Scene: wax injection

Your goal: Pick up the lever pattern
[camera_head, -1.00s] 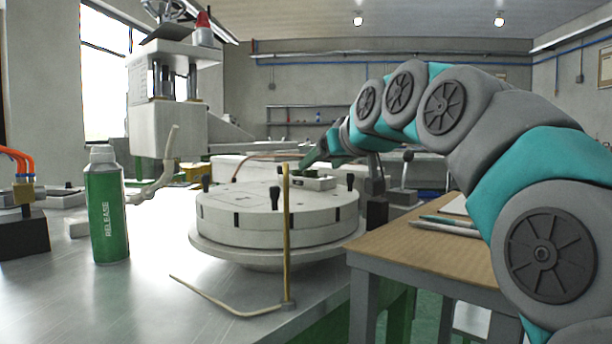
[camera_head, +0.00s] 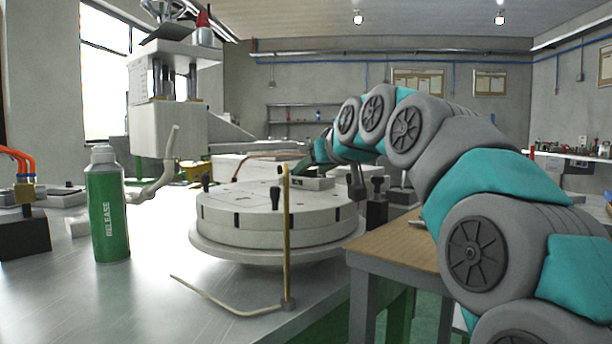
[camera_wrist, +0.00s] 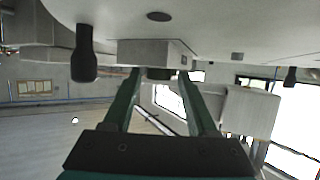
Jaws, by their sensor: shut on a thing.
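A small dark piece (camera_wrist: 160,74), which I take to be the lever pattern, shows between my fingertips in the wrist view. It lies against a small grey block (camera_wrist: 150,50); I cannot tell whether they touch. My gripper (camera_wrist: 160,78) is shut on this piece with its two green fingers. In the head view my gripper (camera_head: 303,166) is at the small block (camera_head: 316,183) on top of the round pale mould (camera_head: 275,220). The pattern is too small and hidden to make out there.
Black knobs stand on the mould, one near my fingers (camera_wrist: 83,55). A thin brass post (camera_head: 287,235) stands in front. A green release can (camera_head: 107,205) and the press (camera_head: 168,125) are at left. A wooden side table (camera_head: 400,245) is under my arm.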

